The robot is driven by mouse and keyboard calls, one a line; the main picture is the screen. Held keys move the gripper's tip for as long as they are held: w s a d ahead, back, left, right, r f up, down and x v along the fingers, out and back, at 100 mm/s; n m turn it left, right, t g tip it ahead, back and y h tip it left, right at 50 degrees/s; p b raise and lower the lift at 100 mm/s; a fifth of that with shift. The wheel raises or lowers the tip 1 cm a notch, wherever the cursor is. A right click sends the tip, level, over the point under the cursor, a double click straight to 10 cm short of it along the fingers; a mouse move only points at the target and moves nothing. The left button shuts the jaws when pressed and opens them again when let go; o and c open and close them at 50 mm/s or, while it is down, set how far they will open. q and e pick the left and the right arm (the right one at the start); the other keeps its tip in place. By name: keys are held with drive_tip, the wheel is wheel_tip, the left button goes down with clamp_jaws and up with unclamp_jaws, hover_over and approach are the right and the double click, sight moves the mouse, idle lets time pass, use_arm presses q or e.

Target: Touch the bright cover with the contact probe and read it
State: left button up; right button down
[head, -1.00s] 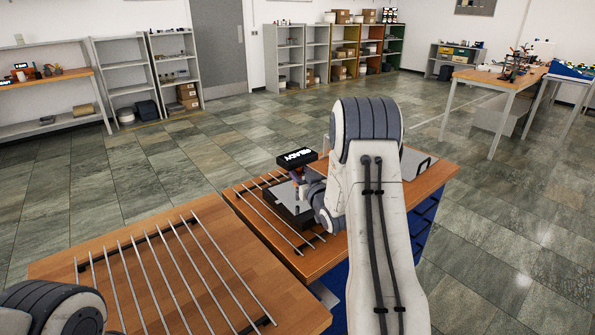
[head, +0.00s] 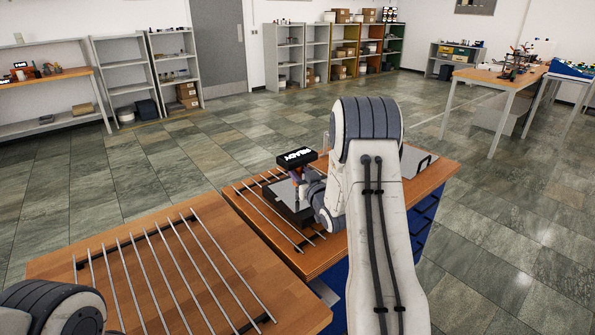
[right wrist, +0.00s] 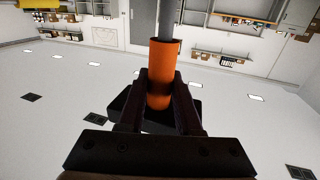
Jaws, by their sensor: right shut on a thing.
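In the right wrist view, my right gripper (right wrist: 159,98) is shut on an orange cylindrical handle (right wrist: 162,62) with a grey upper part, which looks like the contact probe. Its tip is not visible. In the head view this gripper is at the small dark device on the middle table, largely hidden by my right arm. A black display box with white lettering like "READY" (head: 296,158) stands there. A pale grey plate (head: 282,191) on a black base lies beside the gripper; I cannot tell whether it is the bright cover, or whether the probe touches it. My left gripper is out of view.
A wooden table (head: 70,262) with several metal rods in a rack is at the front left. The second wooden table (head: 330,250) also bears rods and a grey panel with a black handle (head: 412,162) at right. Shelves line the back wall; the tiled floor between is clear.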

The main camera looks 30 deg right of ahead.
sight(297, 154)
drive_tip(key=shift+f+b, duration=0.3)
drive_tip(key=shift+b, duration=0.05)
idle(1.1)
drive_tip(key=shift+r+p, duration=2.4)
drive_tip(key=shift+r, duration=1.7)
